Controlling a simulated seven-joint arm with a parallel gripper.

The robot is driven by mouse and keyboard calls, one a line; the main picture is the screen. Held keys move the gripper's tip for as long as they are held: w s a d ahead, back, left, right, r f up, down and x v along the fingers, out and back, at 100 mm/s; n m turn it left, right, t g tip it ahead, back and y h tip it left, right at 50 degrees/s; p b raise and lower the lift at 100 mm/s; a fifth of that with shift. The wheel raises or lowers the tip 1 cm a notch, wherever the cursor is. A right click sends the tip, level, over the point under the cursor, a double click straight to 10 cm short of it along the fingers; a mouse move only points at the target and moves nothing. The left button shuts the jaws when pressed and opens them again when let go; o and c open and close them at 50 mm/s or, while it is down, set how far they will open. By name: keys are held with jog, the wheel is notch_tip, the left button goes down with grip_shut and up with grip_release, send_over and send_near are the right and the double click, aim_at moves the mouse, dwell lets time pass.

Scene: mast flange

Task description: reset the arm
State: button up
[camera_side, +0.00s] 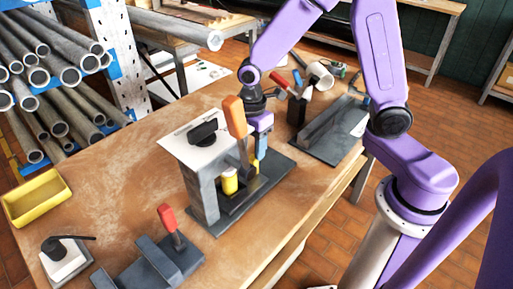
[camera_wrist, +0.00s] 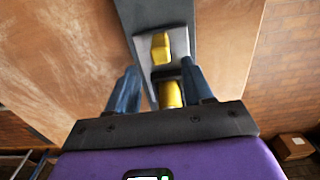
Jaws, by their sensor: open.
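My gripper (camera_side: 260,150) is low over the grey fixture (camera_side: 205,190) in the middle of the table, beside its orange-handled lever (camera_side: 235,117). In the wrist view my gripper (camera_wrist: 164,78) has its two blue fingers apart, with nothing clamped between them. A yellow rounded piece (camera_wrist: 172,95) shows between the fingers, and a yellow block (camera_wrist: 160,48) on a pale plate lies just beyond. In the side view a yellow cylinder (camera_side: 230,181) stands in the fixture, to the left of my gripper. I cannot tell whether the fingers touch anything.
A white-topped plate with a black knob (camera_side: 203,132) tops the fixture's left side. A red-handled clamp (camera_side: 167,217), a small black-handled unit (camera_side: 66,256) and a yellow tray (camera_side: 36,197) are nearer left. Another dark fixture (camera_side: 325,140) stands behind right. Racked pipes (camera_side: 50,75) line the left.

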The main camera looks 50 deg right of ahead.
jog(key=shift+m+t+y, duration=0.3)
jog(key=shift+m+t, duration=0.5)
jog(key=shift+m, duration=0.1)
jog(key=r, duration=0.3)
jog(key=w+r, duration=0.1)
jog(key=shift+d+r, duration=0.2)
jog(key=shift+d, duration=0.05)
jog(key=s+d+r+m, duration=0.1)
jog(key=s+d+r, duration=0.1)
jog(key=s, duration=0.9)
jog(key=s+d+r+m+g, duration=0.1)
jog(key=s+r+m, duration=0.1)
jog(key=s, duration=0.9)
jog(key=shift+s+d+m+g, duration=0.3)
jog(key=shift+s+d, duration=0.1)
